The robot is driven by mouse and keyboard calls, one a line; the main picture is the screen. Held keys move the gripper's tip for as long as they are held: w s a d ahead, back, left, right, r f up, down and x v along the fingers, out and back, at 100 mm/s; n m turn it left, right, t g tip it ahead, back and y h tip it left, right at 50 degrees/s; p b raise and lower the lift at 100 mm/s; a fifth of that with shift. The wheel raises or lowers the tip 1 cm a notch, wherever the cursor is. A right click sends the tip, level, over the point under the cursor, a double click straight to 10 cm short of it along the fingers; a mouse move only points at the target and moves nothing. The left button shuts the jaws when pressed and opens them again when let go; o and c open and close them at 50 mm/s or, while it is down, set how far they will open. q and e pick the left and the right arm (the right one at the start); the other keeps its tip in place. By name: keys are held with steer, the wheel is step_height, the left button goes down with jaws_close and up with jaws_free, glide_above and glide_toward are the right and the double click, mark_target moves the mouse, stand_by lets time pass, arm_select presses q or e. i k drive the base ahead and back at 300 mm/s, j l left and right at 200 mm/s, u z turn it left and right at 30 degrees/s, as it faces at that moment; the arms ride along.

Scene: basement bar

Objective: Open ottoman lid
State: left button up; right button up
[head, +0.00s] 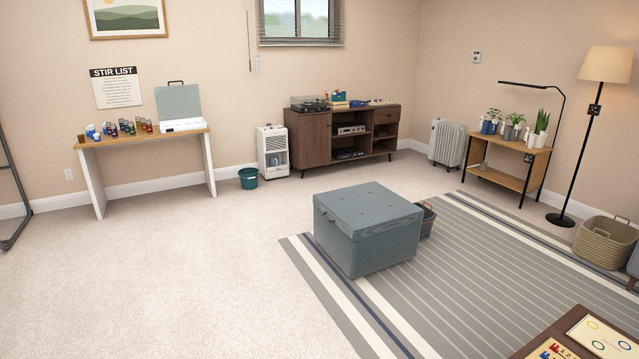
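A blue-grey square ottoman (368,243) stands in the middle of the room, on the corner of a striped rug. Its tufted lid (367,207) is closed and lies flat on the box. A small tab shows on the lid's left edge. Neither of my grippers is in the head view.
A dark basket (427,220) sits close behind the ottoman's right side. The striped rug (470,270) is mostly bare. A dark table (566,322) with games stands at the lower right. Open carpet (180,270) lies left of the ottoman. A green bin (249,179) stands near the wall.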

mark_target(362, 210)
steer(key=i+l+u, duration=0.1)
steer(key=i, duration=2.65)
